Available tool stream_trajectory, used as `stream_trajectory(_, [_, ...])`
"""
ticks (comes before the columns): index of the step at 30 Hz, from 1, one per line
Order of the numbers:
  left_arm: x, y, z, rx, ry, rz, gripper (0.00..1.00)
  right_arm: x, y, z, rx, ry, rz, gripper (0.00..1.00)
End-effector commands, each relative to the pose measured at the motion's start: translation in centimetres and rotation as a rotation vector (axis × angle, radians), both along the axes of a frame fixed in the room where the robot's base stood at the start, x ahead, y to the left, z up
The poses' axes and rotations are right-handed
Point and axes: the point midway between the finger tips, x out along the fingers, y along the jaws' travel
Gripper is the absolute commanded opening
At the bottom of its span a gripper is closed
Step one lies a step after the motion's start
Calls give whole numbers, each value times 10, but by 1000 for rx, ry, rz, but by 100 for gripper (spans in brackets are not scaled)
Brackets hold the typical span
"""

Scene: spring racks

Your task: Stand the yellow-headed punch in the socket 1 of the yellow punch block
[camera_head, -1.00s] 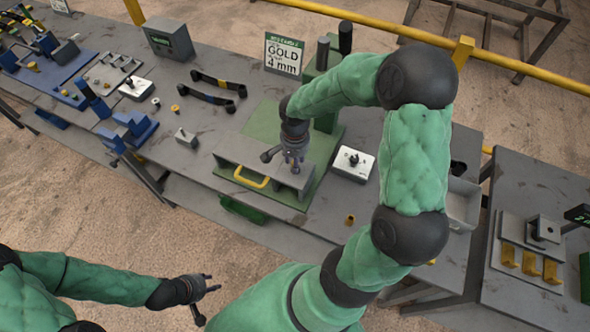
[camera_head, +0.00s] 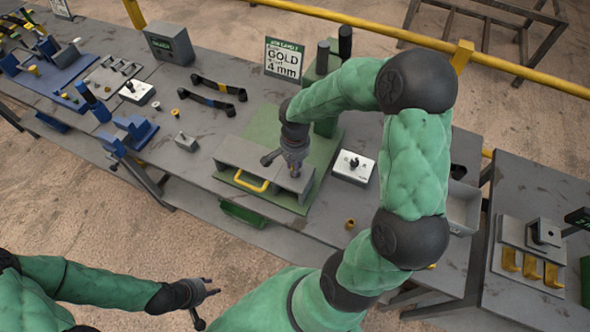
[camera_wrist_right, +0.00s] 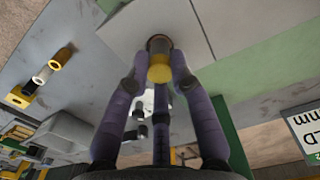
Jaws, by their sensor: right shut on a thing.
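My right gripper (camera_head: 294,170) is over the right end of the grey block with the yellow handle (camera_head: 240,153). In the right wrist view its purple fingers (camera_wrist_right: 159,78) are closed around a short cylinder with a round yellow head, the yellow-headed punch (camera_wrist_right: 159,70). The punch's far end and any socket beneath it are hidden, so I cannot tell whether it touches the block. I cannot tell for sure which thing is the yellow punch block. My left gripper (camera_head: 206,301) is low at the left, away from the bench, with its fingers spread and empty.
A green plate (camera_head: 262,122) lies under the grey block, with a GOLD 4 mm sign (camera_head: 283,58) behind. A white block with a black knob (camera_head: 352,168) stands to the right. Two dark bars (camera_head: 205,97) lie to the left. A small brass ring (camera_head: 350,223) is near the front edge.

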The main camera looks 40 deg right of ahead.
Motion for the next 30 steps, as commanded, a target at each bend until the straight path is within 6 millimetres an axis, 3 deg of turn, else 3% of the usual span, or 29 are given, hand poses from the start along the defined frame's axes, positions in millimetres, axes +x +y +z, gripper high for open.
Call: stream_trajectory(30, [0, 0, 26, 0, 0, 0, 36, 0, 0, 44, 0, -1, 0, 0])
